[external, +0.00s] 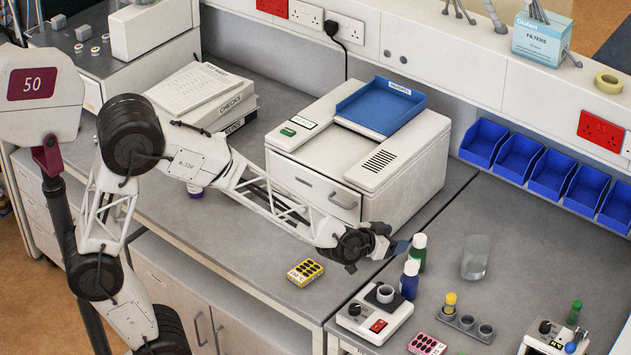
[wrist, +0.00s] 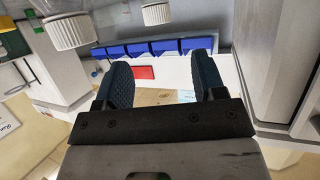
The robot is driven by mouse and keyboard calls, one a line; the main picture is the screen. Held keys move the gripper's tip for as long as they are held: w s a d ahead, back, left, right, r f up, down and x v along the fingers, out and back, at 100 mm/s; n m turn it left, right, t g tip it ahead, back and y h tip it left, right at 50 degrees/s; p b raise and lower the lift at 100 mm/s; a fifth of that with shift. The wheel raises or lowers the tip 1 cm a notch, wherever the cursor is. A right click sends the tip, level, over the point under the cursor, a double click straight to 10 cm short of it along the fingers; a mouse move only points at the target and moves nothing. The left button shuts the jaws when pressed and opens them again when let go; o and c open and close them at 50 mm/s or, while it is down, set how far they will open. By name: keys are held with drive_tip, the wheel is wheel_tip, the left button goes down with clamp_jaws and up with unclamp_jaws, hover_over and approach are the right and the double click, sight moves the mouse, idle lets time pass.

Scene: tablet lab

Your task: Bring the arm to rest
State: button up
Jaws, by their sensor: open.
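My gripper (external: 398,247) is at the end of my arm, which reaches across the bench in front of the white drawer unit. In the external view its fingers point right, close to the green bottle (external: 417,252) and the blue bottle (external: 409,279). I cannot tell from this view whether it touches them. In the wrist view the two dark padded fingers of my gripper (wrist: 162,82) stand wide apart with nothing between them.
The white unit (external: 400,170) carries a blue tray (external: 380,108). A yellow blister pack (external: 305,272) lies below my forearm. A glass beaker (external: 476,258), a white device (external: 374,315) and a yellow-capped vial (external: 450,303) stand to the right. Blue bins (external: 517,158) line the back.

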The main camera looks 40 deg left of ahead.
drive_tip(key=s+a+r+n+g+y, duration=0.1)
drive_tip(key=s+a+r+g, duration=0.1)
drive_tip(key=s+a+r, duration=0.5)
drive_tip(key=s+a+r+g, duration=0.1)
drive_tip(key=s+a+r, duration=0.25)
drive_tip(key=a, duration=0.55)
drive_tip(key=s+a+r+n+g+y, duration=0.1)
drive_tip(key=s+a+r+g, duration=0.1)
drive_tip(key=s+a+r, duration=0.4)
drive_tip(key=s+a+r+n+g+y, duration=0.1)
drive_tip(key=s+a+n+g+y, duration=0.1)
drive_tip(key=s+a, duration=0.85)
wheel_tip(320, 180, down, 9)
drive_tip(key=d+g, duration=0.2)
drive_tip(key=g, duration=0.1)
drive_tip(key=shift+s+d+f+m, duration=0.15)
drive_tip(key=shift+s+d+m, duration=0.05)
drive_tip(key=shift+s+m, duration=0.1)
